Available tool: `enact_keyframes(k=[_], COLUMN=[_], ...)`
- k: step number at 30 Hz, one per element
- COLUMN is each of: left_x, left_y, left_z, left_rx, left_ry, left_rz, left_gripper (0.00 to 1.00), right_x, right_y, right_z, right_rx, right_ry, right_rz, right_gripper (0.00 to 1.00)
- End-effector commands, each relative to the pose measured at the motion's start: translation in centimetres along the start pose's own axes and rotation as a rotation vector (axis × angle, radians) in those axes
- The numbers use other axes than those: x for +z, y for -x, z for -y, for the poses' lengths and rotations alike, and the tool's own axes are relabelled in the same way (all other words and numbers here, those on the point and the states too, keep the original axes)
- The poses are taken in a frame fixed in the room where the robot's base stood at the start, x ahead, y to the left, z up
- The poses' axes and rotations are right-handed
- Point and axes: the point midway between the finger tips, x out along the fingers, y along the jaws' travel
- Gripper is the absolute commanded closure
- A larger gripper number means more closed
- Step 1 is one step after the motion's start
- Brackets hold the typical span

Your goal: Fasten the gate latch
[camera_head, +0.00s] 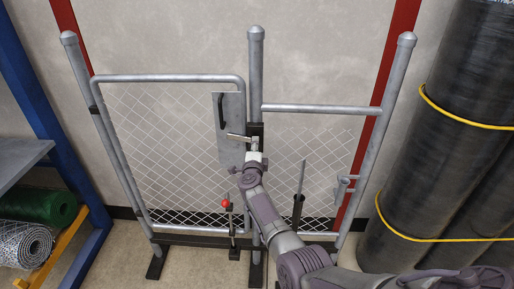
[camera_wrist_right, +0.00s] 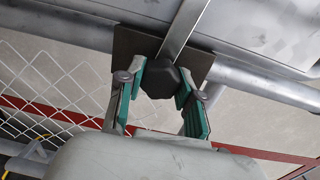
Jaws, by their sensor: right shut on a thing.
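The gate (camera_head: 168,78) is a grey tube frame with chain-link mesh, left of the middle post (camera_head: 255,60). A grey plate with a black handle (camera_head: 222,111) sits at its right edge. The latch (camera_head: 238,137) is a short metal bar lying across the gate edge towards the post. In the right wrist view the latch bar (camera_wrist_right: 184,28) runs up from a black knob (camera_wrist_right: 160,80) in front of a dark plate. My right gripper (camera_head: 252,153) has its green fingers (camera_wrist_right: 160,84) on either side of the knob, shut on it. The bar's far end is not clear. My left gripper is not in view.
A red-knobbed lever (camera_head: 226,203) stands low in front of the gate. A thin upright rod (camera_head: 301,178) stands right of my arm. Large black rolls (camera_head: 455,120) with yellow bands fill the right side. A blue rack (camera_head: 30,85) with mesh rolls stands at left.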

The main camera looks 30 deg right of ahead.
Motion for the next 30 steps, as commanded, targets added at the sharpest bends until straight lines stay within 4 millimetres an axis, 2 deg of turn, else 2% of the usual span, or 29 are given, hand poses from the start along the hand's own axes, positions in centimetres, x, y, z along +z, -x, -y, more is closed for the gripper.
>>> enact_keyframes(k=[12,28,29,30], left_x=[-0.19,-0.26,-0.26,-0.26], left_y=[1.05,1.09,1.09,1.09], left_z=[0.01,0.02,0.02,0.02], left_rx=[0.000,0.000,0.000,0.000], left_ry=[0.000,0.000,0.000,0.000], left_rz=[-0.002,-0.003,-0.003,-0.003], left_gripper=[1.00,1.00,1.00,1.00], right_x=[0.00,-0.02,-0.02,-0.02], right_y=[0.09,0.09,0.09,0.09], right_z=[-0.16,-0.27,-0.28,-0.27], right_rx=[0.005,0.006,0.006,0.006], right_ry=[0.173,0.197,0.197,0.197], right_rz=[-0.008,-0.008,-0.008,-0.008], right_gripper=[1.00,1.00,0.61,0.54])
